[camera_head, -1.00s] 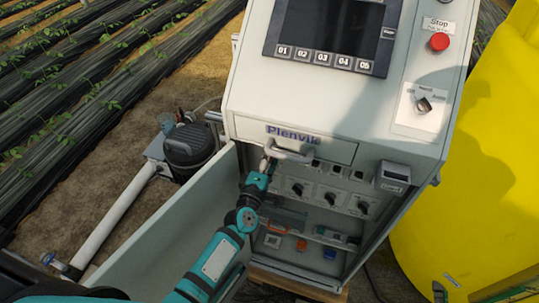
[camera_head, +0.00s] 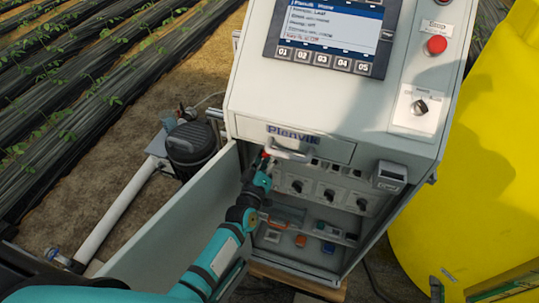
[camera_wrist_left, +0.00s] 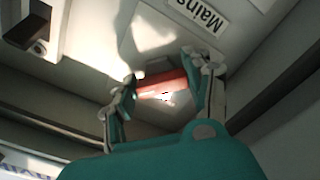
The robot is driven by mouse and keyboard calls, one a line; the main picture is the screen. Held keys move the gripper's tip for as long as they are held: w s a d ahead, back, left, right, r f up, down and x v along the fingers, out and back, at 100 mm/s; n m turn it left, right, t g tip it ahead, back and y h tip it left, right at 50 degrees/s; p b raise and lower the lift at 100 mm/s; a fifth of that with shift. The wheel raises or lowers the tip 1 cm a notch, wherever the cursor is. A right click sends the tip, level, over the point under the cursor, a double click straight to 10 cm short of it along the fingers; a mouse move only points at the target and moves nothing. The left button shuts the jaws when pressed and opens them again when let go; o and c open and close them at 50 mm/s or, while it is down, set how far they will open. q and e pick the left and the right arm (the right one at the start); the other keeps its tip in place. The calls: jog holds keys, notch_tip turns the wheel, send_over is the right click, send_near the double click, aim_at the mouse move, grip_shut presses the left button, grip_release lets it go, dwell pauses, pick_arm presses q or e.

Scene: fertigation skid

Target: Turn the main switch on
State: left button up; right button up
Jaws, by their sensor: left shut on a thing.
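The main switch has a red handle (camera_wrist_left: 160,82) in the left wrist view, with a label reading "Mains" (camera_wrist_left: 197,12) beside it on the grey panel. My left gripper (camera_wrist_left: 168,80) has one finger on each side of the handle and is shut on it. In the head view my left gripper (camera_head: 264,164) reaches into the open lower compartment of the cabinet (camera_head: 385,150), just below the drawer handle, where a bit of red shows at its tip. The gripper hides most of the switch there. The display (camera_head: 325,33) is lit and shows lines of text. My right gripper is not in view.
An open cabinet door (camera_head: 175,230) stands left of my arm. Dark rotary knobs (camera_head: 330,195) sit right of the gripper. The drawer handle (camera_head: 288,153) projects just above it. A red stop button (camera_head: 436,45) is at upper right, and a yellow tank (camera_head: 475,170) stands beside the cabinet.

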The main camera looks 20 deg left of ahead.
pick_arm(q)
jog(key=shift+f, duration=0.15)
dwell(0.4)
jog(key=o, duration=1.2)
jog(key=shift+s, duration=0.1)
jog(key=s, duration=1.2)
jog(key=shift+a, duration=0.2)
jog(key=shift+w, duration=0.1)
